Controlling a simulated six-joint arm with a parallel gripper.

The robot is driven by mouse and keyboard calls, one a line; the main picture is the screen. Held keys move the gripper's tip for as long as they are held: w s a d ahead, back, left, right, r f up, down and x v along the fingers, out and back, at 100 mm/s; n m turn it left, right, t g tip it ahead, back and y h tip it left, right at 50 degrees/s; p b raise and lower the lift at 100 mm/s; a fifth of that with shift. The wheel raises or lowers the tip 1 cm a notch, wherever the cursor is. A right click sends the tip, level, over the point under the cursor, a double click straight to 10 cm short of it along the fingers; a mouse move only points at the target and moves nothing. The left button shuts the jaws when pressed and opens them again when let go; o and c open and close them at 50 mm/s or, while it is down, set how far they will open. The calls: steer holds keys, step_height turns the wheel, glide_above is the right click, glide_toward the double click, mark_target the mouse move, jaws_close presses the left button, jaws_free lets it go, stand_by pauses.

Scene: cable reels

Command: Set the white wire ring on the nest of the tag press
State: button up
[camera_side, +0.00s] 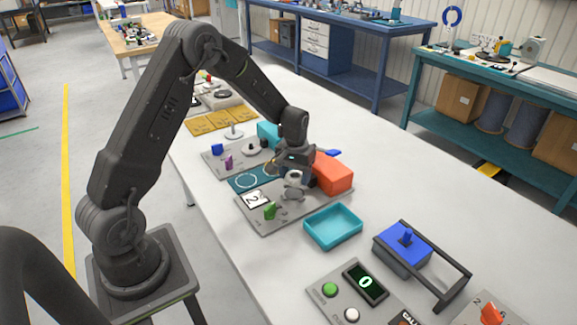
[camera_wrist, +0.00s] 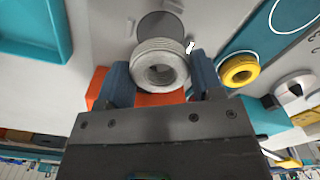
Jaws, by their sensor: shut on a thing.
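The white wire ring (camera_wrist: 160,65) sits between the two blue fingers of my gripper (camera_wrist: 161,80) in the wrist view, with its hole facing the camera and a small white tag at its edge. My gripper (camera_side: 293,166) is shut on the ring, which also shows below the fingers in the side view (camera_side: 294,179). A grey round disc (camera_side: 293,194), which looks like the nest, lies on the grey plate (camera_side: 270,222) just below the ring. The disc shows partly behind the ring in the wrist view (camera_wrist: 160,24). I cannot tell whether ring and disc touch.
An orange-red block (camera_side: 332,174) stands close right of my gripper. A teal mat (camera_side: 240,186) with a white circle lies left, and a yellow ring (camera_wrist: 240,70) shows on it in the wrist view. A teal tray (camera_side: 333,226) is in front.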

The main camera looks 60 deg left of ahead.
mark_target(294, 193)
steer(key=shift+f, duration=1.05)
steer(key=shift+f, duration=0.1)
steer(key=shift+f, duration=0.9)
steer(key=o, duration=1)
step_height(294, 193, up, 8)
